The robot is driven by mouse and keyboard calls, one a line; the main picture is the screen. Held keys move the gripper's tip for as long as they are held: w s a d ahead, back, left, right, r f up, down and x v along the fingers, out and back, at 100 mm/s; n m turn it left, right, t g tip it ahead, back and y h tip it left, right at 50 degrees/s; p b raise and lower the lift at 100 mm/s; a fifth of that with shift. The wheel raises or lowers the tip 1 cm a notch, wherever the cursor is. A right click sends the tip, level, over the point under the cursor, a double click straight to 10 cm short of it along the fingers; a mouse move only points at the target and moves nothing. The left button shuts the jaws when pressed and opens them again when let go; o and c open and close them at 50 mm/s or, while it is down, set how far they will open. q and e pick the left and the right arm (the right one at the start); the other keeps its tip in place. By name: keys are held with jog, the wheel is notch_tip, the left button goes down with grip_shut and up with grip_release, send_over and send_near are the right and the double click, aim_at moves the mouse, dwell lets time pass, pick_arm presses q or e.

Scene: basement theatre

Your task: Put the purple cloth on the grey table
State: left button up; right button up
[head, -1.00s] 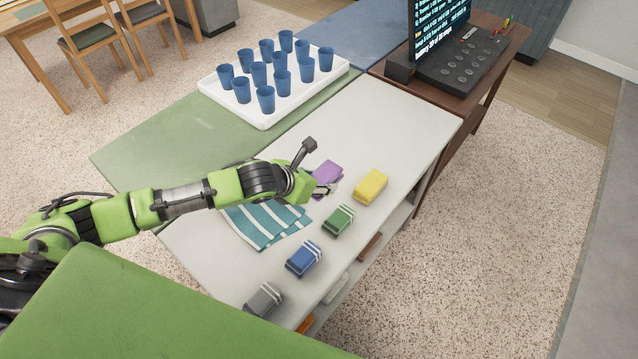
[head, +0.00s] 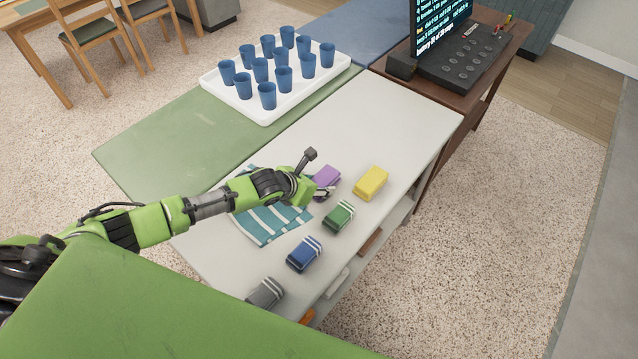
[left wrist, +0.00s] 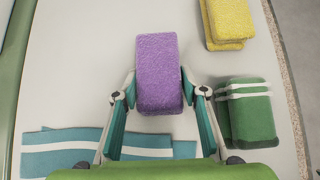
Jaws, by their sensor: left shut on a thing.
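The purple cloth (head: 327,175) is a folded block on the pale grey-white table top (head: 385,118). My left gripper (head: 325,189) is low over that top, at the cloth's near side. In the left wrist view the purple cloth (left wrist: 157,62) sits between the two fingers of my left gripper (left wrist: 158,82), which are shut on its near part. I cannot tell any gap between the cloth and the top. My right gripper is not in view.
A yellow cloth (head: 371,182) and a green cloth (head: 338,215) lie close by. Blue (head: 304,254) and grey (head: 265,293) cloths lie nearer. A striped teal cloth (head: 270,222) lies under my arm. A white tray (head: 225,98) of blue cups stands on the green top (head: 165,150).

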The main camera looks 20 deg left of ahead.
pick_arm(q)
jog(key=shift+f, duration=0.2)
jog(key=o, duration=1.1)
jog(key=shift+r, duration=0.25)
jog(key=v, duration=1.2)
jog(key=shift+b, duration=0.45)
